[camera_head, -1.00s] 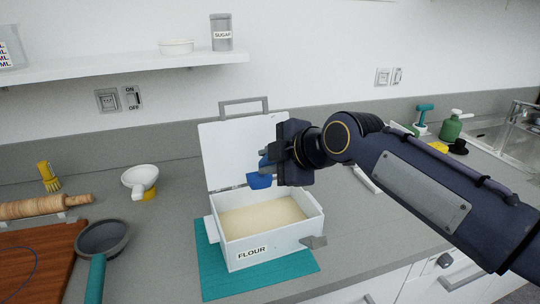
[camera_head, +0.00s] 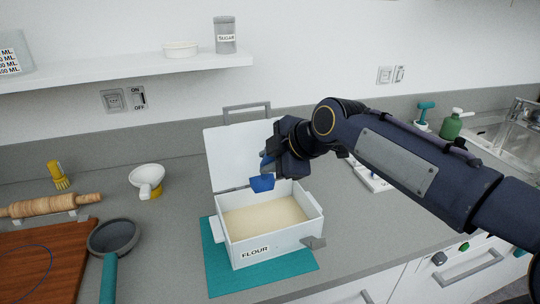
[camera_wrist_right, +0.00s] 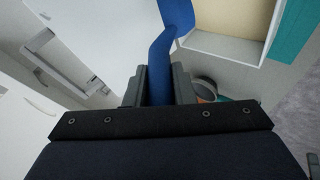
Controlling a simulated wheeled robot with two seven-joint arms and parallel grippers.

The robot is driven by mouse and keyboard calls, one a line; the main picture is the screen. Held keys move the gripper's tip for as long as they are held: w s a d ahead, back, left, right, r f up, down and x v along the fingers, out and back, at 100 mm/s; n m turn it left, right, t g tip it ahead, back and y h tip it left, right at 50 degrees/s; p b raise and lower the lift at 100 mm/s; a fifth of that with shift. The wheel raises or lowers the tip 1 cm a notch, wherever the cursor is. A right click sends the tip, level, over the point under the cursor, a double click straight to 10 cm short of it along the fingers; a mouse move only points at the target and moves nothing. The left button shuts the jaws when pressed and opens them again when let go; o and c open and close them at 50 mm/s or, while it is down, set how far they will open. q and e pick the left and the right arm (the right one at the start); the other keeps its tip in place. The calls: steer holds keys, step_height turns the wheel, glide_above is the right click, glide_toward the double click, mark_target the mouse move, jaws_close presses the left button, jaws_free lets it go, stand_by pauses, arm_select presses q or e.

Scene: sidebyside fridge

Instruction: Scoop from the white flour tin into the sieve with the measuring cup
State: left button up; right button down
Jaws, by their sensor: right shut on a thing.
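The white flour tin (camera_head: 285,238), labelled FLOUR, stands open on a teal mat with its lid raised at the back. Pale flour (camera_head: 262,217) fills its lower part. My right gripper (camera_head: 270,160) is shut on the handle of the blue measuring cup (camera_head: 262,183), which hangs above the rear of the tin, over the flour. The cup and handle also show in the right wrist view (camera_wrist_right: 164,62); the cup's inside is hidden. The grey sieve (camera_head: 113,237) with a teal handle sits on the counter left of the tin. My left gripper is not in view.
A wooden board (camera_head: 45,262), a rolling pin (camera_head: 50,206), a yellow brush (camera_head: 58,176) and a white funnel-like cup (camera_head: 147,178) lie on the left. A shelf (camera_head: 120,66) runs above. The raised lid (camera_head: 232,150) stands just behind the cup.

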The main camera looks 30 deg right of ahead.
mark_target(264, 179)
steer(key=shift+w+d+r+g+p, duration=0.1)
steer(key=shift+w+r+g+p, duration=0.25)
steer(key=shift+p, duration=0.45)
step_height(264, 179, down, 10)
steer(key=b, duration=0.9)
stand_by(0.5)
steer(key=shift+b, duration=0.3)
steer(key=shift+w+d+r+m+g+y+p, duration=0.2)
steer(key=shift+w+g+p, duration=0.55)
steer(key=shift+p, duration=1.05)
steer(key=shift+w+d+r+m+g+y+p, duration=0.15)
steer(key=shift+w+g+p, duration=0.55)
steer(key=shift+p, duration=1.1)
steer(key=shift+w, duration=0.35)
steer(key=shift+w+g, duration=0.1)
steer(key=shift+g, duration=0.2)
